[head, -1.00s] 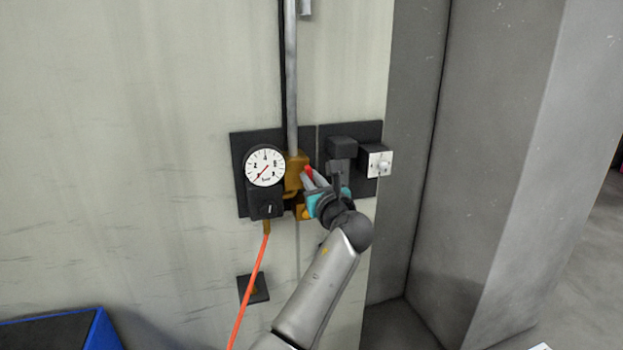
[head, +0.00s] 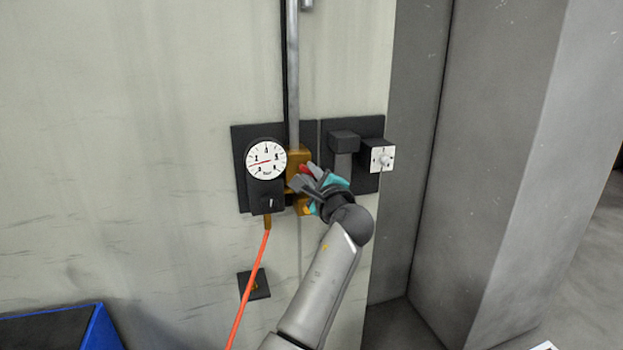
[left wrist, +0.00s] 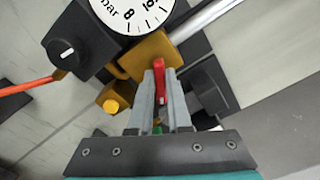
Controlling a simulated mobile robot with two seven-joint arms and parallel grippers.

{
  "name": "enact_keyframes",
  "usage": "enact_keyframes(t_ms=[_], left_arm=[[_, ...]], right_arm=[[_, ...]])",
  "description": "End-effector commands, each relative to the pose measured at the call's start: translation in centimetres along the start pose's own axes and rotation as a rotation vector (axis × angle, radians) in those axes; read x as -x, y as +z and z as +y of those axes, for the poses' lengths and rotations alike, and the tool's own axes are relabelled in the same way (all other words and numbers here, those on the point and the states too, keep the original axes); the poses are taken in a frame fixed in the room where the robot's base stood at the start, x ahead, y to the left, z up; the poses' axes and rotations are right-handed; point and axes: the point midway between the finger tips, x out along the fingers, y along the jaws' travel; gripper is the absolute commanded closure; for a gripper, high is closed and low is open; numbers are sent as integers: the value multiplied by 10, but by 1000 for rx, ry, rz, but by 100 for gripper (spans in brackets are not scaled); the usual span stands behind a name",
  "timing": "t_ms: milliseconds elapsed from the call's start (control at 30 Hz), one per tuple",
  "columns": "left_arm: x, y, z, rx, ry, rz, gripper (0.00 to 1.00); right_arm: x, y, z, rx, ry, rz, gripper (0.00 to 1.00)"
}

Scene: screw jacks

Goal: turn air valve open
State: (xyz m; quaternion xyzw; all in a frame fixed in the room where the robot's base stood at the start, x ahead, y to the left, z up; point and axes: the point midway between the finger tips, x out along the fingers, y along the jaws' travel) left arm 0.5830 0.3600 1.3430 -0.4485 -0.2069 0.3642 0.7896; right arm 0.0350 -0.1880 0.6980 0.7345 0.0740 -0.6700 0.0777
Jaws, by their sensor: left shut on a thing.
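The air valve is a brass-coloured block (head: 297,160) on a dark wall plate, at the lower end of a grey pipe. Its red handle (head: 304,169) shows at my left gripper (head: 301,177), whose arm comes up from below. In the left wrist view the red handle (left wrist: 159,78) lies between the two grey fingers, and the left gripper (left wrist: 160,84) is shut on it. The fingers hide part of the handle. A round white pressure gauge (head: 266,160) sits just left of the valve, its needle pointing left. My right gripper is not in view.
An orange hose (head: 250,283) hangs below the gauge unit. A white switch box (head: 382,158) and a dark block (head: 344,141) are right of the valve. A grey pillar (head: 490,150) stands further right. A blue-edged box (head: 95,327) is at lower left.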

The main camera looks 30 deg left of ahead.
Motion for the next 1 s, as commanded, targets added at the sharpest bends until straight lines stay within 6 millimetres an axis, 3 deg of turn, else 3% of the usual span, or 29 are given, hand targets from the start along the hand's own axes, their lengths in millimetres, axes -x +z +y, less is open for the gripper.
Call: enact_keyframes(t_ms=[500, 1000], left_arm=[[0, -2, 4, 419, 2, 2, 100], [0, -2, 4, 554, 3, 2, 100]], right_arm=[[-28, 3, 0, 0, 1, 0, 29], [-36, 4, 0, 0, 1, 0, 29]])
